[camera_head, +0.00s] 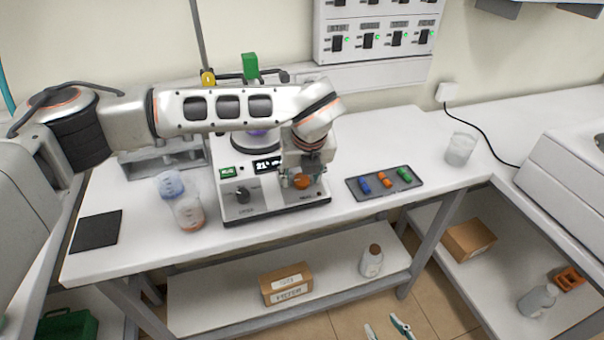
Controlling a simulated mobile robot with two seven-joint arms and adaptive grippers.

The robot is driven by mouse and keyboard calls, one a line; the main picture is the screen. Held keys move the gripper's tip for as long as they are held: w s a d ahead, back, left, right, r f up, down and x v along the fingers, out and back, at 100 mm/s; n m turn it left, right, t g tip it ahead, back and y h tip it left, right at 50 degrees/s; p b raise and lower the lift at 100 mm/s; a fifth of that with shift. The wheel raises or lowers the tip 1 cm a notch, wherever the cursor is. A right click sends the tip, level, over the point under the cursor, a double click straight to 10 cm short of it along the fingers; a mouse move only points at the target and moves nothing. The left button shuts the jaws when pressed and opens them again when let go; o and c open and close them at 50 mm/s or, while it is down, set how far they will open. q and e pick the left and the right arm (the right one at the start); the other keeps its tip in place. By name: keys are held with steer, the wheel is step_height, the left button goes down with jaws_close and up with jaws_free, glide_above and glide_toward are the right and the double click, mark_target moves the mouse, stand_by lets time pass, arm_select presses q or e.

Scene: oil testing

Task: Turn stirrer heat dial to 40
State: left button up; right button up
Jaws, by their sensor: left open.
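The white stirrer (262,206) stands on the bench, with a lit display (267,165) reading about 21; its last digits are partly hidden. A black dial (242,195) is on its front left. An orange dial (302,181) is on its front right; its setting is too small to read. My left gripper (301,183) is open, pointing down in front of the stirrer's right side, with its fingers around the orange dial; I cannot tell if they touch it. My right gripper (388,330) shows only its fingertips at the bottom edge, spread apart and empty.
Two beakers (188,214) stand left of the stirrer, near a black pad (96,231). A dark tray (355,193) with coloured pieces lies to the right. A glass beaker (460,149) stands further right. My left arm crosses above the stirrer, hiding part of its top.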

arm_select(q)
steer(key=shift+c, duration=0.4)
steer(key=c, duration=1)
steer(key=shift+c, duration=0.2)
